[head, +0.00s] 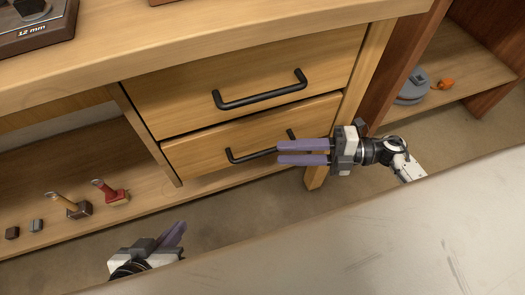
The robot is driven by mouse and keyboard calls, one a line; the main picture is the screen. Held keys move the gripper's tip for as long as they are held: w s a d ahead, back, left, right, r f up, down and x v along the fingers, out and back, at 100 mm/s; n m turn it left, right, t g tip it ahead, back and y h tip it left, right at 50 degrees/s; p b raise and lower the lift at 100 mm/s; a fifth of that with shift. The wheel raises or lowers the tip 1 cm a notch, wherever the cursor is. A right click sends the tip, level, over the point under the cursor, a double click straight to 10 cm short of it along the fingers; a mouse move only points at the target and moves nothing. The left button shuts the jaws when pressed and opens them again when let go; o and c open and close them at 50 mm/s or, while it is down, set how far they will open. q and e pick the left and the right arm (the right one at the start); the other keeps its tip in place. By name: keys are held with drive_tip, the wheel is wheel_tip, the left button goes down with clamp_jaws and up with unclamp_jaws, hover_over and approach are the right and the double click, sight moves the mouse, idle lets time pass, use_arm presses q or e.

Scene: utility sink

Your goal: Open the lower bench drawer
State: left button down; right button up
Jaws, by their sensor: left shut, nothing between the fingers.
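The lower bench drawer (203,155) is a light wooden front with a black bar handle (241,157). It looks closed, below the upper drawer. My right gripper (279,152) reaches in from the right, with its two purple fingertips over the right part of that handle. The fingers lie close together with a narrow gap. They hide part of the bar, and I cannot tell whether they clasp it. My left gripper (178,234) is at the bottom, shut and empty, away from the drawers.
The upper drawer (188,93) has its own black handle (260,97). Small hammers (112,192) and blocks lie on the low shelf at left. A wooden leg (362,85) stands right of the drawers. A pale surface (400,240) fills the lower right.

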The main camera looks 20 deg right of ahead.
sight(263, 152)
drive_tip(key=x, duration=0.6)
drive_tip(key=shift+w+a+b, duration=0.2)
drive_tip(key=shift+a+b, duration=0.1)
drive_tip(key=shift+b, duration=0.05)
clamp_jaws()
